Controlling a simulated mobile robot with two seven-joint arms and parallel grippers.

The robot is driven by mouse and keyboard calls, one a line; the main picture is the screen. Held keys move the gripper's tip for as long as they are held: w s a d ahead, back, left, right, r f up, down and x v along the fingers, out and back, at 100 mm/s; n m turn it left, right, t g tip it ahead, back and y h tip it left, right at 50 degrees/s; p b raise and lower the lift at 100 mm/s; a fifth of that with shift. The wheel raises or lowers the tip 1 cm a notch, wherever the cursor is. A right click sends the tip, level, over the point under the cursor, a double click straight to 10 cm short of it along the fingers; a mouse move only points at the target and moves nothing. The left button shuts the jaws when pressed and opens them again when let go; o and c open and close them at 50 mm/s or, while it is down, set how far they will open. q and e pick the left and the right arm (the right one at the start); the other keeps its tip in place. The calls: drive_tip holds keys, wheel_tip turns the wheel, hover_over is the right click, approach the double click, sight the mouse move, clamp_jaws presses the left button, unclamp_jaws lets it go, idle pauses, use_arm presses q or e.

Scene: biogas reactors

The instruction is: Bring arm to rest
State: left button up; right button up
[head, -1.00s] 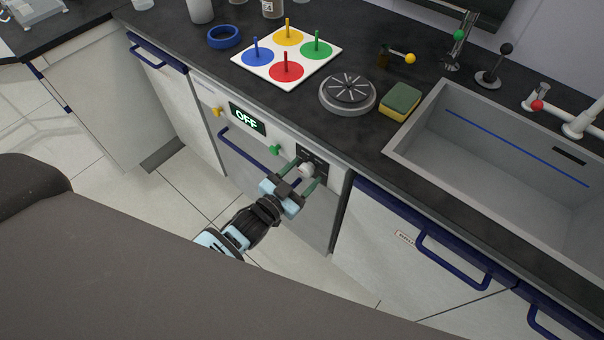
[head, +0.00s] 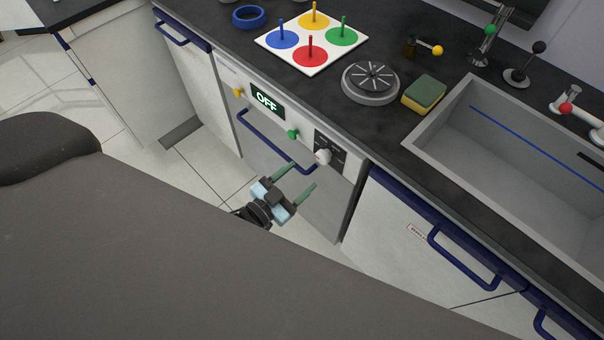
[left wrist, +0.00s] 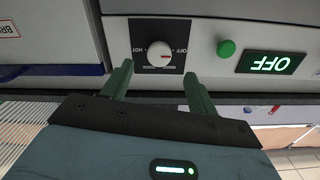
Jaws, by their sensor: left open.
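My left gripper (head: 294,181) is open and empty, in front of the appliance below the counter. Its two green fingers point toward the appliance front, apart from the white knob (head: 323,157). In the left wrist view the knob (left wrist: 160,54) sits on its dark panel, beyond and between the open fingertips (left wrist: 158,76). The display (head: 267,99) reads OFF, and it also shows in the left wrist view (left wrist: 270,63). A green button (head: 293,134) is between display and knob. My right gripper is in neither view.
The blue handle bar (head: 275,142) of the appliance is close to my left gripper. The counter above holds a white peg board (head: 330,59), a round grey device (head: 370,83), a sponge (head: 424,93) and a sink (head: 480,105). Open floor lies left of the gripper.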

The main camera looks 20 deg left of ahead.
use_arm(q)
drive_tip(key=shift+s, duration=0.1)
idle(0.4)
drive_tip(key=s+a+n+g+y+p, duration=0.1)
drive_tip(key=s+n+g+y+p, duration=0.3)
drive_tip(key=s, duration=2.4)
drive_tip(key=g+p, duration=0.3)
drive_tip(key=g, duration=0.1)
drive_tip(key=shift+s+a+f, duration=0.25)
drive_tip(key=shift+a, duration=0.15)
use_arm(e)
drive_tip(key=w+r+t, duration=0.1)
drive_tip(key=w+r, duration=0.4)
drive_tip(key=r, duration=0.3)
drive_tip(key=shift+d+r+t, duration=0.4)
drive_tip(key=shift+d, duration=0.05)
use_arm(q)
drive_tip(key=shift+n, duration=0.3)
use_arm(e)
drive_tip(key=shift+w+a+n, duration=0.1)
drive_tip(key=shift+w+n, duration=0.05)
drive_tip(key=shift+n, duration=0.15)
